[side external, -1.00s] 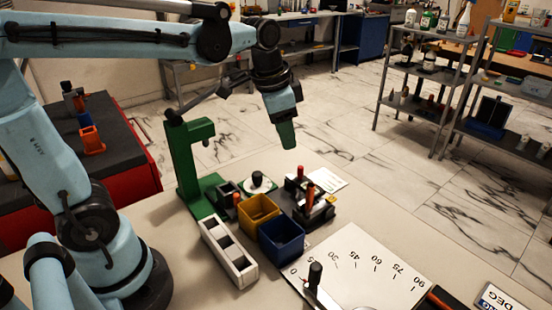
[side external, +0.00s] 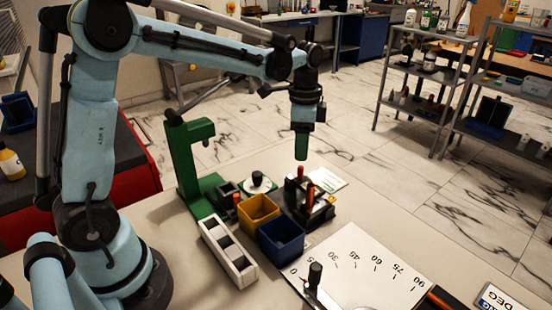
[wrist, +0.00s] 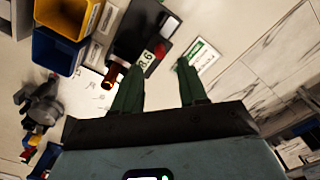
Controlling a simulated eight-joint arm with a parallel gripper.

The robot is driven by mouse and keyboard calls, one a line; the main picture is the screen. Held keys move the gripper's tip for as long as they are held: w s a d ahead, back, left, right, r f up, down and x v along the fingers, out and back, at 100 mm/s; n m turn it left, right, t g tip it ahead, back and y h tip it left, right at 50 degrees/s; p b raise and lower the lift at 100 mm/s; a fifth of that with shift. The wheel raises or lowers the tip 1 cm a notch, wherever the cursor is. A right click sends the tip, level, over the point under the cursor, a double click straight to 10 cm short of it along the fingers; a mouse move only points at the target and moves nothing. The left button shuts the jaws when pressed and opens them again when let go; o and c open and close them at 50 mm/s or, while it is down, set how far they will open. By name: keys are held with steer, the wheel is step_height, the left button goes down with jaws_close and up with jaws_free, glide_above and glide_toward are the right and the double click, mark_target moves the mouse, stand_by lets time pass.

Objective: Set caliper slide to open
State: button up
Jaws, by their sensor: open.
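A black gauge device with upright orange handles (side external: 309,195) stands on the table right of the blue bin; I take it to be the caliper. In the wrist view its black body (wrist: 143,30) shows at the top, with a pale green readout (wrist: 145,60) and a red-brown handle (wrist: 113,73). I cannot tell the slide's position. My gripper (side external: 301,156) points down above the back of this device, apart from it. In the wrist view its two green fingers (wrist: 154,78) are spread with nothing between them, and the handle is just left of the left fingertip.
A blue bin (side external: 282,240) and a yellow bin (side external: 259,212) stand left of the device. A white slotted block (side external: 227,250) and a green stand (side external: 187,165) are further left. A white angle plate (side external: 350,262) with a black-knobbed pointer (side external: 314,276) lies in front.

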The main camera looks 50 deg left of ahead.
mark_target(301, 167)
step_height(301, 167, down, 7)
steer(key=shift+r, duration=0.1)
stand_by(0.4)
jaws_close()
